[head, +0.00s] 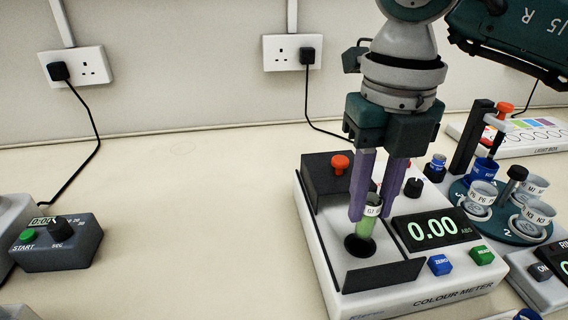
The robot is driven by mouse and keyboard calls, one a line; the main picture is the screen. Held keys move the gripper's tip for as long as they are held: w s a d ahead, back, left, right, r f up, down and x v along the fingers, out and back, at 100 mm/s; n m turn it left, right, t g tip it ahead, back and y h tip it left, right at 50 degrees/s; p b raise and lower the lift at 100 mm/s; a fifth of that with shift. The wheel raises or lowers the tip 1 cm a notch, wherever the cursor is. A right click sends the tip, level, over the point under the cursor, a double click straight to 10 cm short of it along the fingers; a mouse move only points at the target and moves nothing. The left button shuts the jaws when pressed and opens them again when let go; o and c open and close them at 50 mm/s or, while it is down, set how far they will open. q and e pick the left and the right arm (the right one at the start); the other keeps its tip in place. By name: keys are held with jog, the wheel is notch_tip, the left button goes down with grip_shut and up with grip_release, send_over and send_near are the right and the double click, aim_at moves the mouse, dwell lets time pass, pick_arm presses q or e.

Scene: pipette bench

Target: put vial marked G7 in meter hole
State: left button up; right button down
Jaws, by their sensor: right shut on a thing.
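My right gripper (375,205) comes down from the top over the colour meter (385,303). Its purple fingers are shut on a vial (368,228) with green contents and a white label that seems to read G7, partly hidden by the fingers. The vial is close to upright. Its lower end is at the dark round meter hole (360,246), over its back part; I cannot tell whether it is inside the rim or just above. The meter display reads 0.00 ABS. My left gripper is not in view.
A round carousel (487,218) with labelled cups stands right of the meter. A light box (540,135) lies behind it. A timer box (57,245) with a green START button is at the left. The bench between timer and meter is clear.

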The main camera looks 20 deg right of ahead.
aim_at(365, 229)
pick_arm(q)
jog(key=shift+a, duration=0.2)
pick_arm(e)
notch_tip(365, 229, down, 4)
jog(key=shift+f, duration=0.25)
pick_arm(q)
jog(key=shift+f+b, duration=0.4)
pick_arm(e)
jog(key=shift+f, duration=0.4)
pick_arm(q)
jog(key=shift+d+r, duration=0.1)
pick_arm(e)
jog(key=c, duration=0.7)
grip_release()
jog(key=shift+r, duration=0.1)
jog(key=shift+o, duration=0.2)
